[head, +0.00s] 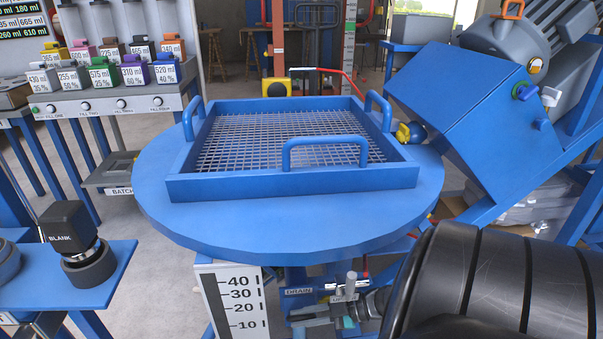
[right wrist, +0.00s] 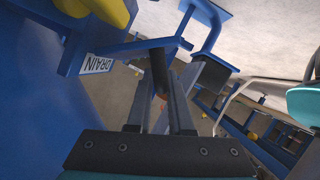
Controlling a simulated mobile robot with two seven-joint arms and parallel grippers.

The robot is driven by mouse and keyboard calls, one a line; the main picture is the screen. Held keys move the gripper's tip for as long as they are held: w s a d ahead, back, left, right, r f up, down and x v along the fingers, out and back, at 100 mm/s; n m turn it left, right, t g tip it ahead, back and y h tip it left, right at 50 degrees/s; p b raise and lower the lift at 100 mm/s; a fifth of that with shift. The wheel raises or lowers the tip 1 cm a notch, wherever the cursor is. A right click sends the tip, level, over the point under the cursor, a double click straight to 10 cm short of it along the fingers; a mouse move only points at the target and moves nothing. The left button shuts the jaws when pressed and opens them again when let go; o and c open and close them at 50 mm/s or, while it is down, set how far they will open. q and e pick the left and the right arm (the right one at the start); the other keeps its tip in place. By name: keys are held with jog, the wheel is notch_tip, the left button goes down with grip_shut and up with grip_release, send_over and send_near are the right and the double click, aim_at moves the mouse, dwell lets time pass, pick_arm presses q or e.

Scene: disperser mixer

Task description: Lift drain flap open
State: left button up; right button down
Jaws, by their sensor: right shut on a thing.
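The drain flap's own panel is hard to make out under the round blue top (head: 400,220). A DRAIN label (head: 299,291) marks the spot, and the label also shows in the right wrist view (right wrist: 97,65). My right gripper (head: 338,312) is below the top, beside that label. In the right wrist view, its fingers (right wrist: 160,92) are closed around a dark, slim bar (right wrist: 158,68), which looks like the drain flap's handle. Whether the flap is open or shut I cannot tell. My left gripper is out of view.
A blue-framed mesh screen (head: 175,188) with handles lies on the round top. A scale board (head: 236,300) stands left of the drain. A blue side table (head: 110,275) holds a black BLANK block (head: 68,225). A tilted blue motor housing (head: 470,110) stands right.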

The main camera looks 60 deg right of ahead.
jog(key=shift+s+a+f, duration=0.15)
jog(key=shift+s, duration=0.05)
jog(key=c, duration=0.8)
grip_release()
jog(key=shift+w, duration=0.1)
jog(key=shift+c, duration=0.2)
jog(key=shift+w, duration=0.1)
